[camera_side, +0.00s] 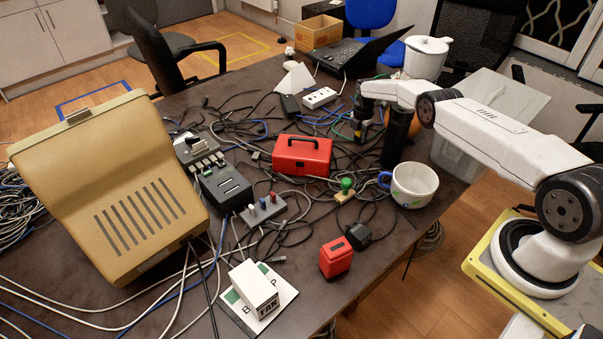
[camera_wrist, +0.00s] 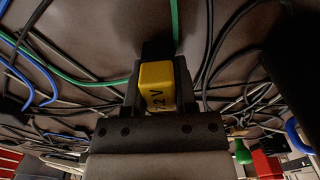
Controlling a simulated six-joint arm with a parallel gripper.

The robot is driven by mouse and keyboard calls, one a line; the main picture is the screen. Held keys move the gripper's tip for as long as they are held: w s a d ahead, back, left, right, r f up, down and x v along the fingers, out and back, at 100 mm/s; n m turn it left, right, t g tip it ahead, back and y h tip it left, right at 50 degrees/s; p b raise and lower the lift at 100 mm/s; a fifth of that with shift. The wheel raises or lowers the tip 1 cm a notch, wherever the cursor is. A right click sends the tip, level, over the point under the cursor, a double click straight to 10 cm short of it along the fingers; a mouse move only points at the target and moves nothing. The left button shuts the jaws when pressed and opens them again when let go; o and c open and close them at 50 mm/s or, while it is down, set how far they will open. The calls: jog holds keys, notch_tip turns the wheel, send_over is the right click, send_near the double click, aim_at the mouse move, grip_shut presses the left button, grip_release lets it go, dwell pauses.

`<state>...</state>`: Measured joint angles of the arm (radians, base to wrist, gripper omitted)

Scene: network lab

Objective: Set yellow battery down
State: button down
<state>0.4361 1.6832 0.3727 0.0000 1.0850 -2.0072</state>
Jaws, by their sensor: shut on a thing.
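The yellow battery (camera_wrist: 156,84), marked "7.2 V", sits between the two fingers of my gripper (camera_wrist: 158,92) in the wrist view. The fingers are shut on its sides. In the side view my gripper (camera_side: 363,118) points down near the back right of the table, and only a small yellow part of the battery shows at its lower end. The far end of the battery is dark and hard to make out in the wrist view. I cannot tell whether the battery touches the table.
Many cables lie around my gripper. A red toolbox (camera_side: 302,158) stands to its left, and a white mug (camera_side: 415,186) and a green-topped stamp (camera_side: 346,186) stand nearer the front. An orange object (camera_side: 386,117) is close on the right. A red battery-like block (camera_side: 336,259) stands near the front edge.

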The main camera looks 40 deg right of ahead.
jog(key=shift+f, duration=0.1)
jog(key=shift+c, duration=2)
grip_release()
jog(key=shift+r, duration=6.15)
